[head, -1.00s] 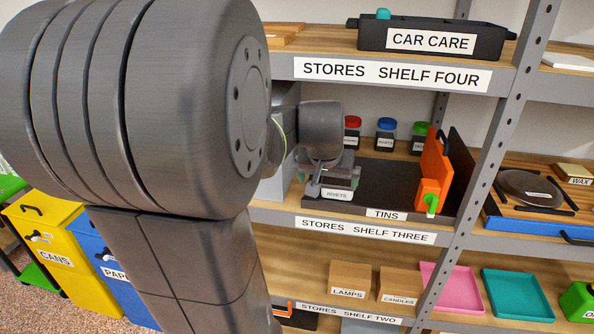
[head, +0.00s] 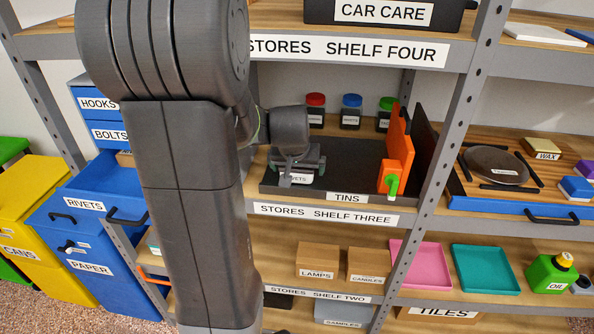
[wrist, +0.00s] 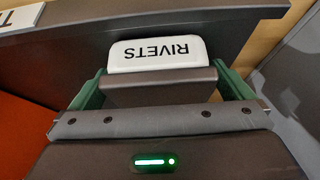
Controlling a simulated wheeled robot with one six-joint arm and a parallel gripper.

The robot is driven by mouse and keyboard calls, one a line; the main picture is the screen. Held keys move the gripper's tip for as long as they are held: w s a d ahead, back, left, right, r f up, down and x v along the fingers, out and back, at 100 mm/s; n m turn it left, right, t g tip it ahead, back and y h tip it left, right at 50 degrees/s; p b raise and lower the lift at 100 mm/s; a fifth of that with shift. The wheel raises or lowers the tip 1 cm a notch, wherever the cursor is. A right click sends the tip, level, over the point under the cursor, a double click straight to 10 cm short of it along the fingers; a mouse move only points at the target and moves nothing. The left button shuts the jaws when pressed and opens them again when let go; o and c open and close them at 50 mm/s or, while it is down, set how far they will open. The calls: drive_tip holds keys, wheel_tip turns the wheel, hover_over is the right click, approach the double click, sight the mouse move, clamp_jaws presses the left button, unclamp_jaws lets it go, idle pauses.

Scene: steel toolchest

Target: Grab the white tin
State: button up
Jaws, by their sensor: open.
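The white tin, labelled RIVETS (head: 299,179), sits in the black tray marked TINS (head: 345,180) on shelf three. In the wrist view the tin (wrist: 157,56) shows its labelled white face near the top centre. My gripper (head: 298,164) is over the left part of the tray, right at the tin, and covers much of it in the head view. In the wrist view its green fingers (wrist: 163,80) are open, one toward each side of the tin. A dark bar of my gripper hides the tin's near part, so contact cannot be told.
An orange bracket with a green clip (head: 395,160) stands at the tray's right side. Jars with red (head: 316,110), blue (head: 351,111) and green lids stand behind the tray. Shelf four (head: 345,48) is above; a grey post (head: 450,130) is to the right.

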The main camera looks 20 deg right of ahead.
drive_tip(key=shift+c, duration=0.2)
drive_tip(key=c, duration=1)
drive_tip(key=shift+r, duration=0.1)
